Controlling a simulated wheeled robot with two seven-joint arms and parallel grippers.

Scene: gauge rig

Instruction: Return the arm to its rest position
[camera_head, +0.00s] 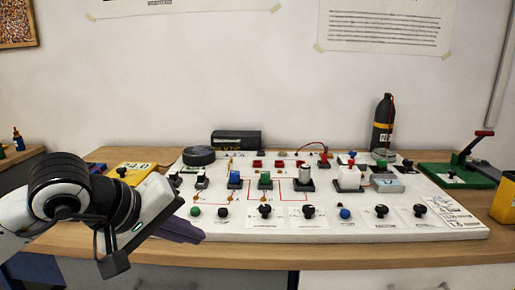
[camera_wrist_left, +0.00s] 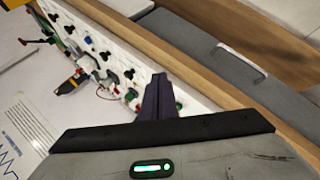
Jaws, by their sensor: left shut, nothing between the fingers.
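My left gripper (camera_head: 182,230) comes in from the left in the head view, its dark purple fingers over the front left edge of the white gauge panel (camera_head: 400,234). In the left wrist view its fingers (camera_wrist_left: 157,98) are together with nothing between them. The panel also shows there (camera_wrist_left: 138,58), lying beyond the fingers with its knobs and switches. Whether the fingers touch the panel edge, I cannot tell. My right gripper does not show in either view.
The panel carries several black knobs (camera_head: 308,211). A dark bottle (camera_head: 383,124) stands behind it. A green lever base (camera_head: 455,174) is at right, a yellow box (camera_head: 505,199) at far right, and a yellow meter (camera_head: 130,172) behind my left arm. Grey drawers (camera_wrist_left: 210,55) are below the wooden edge.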

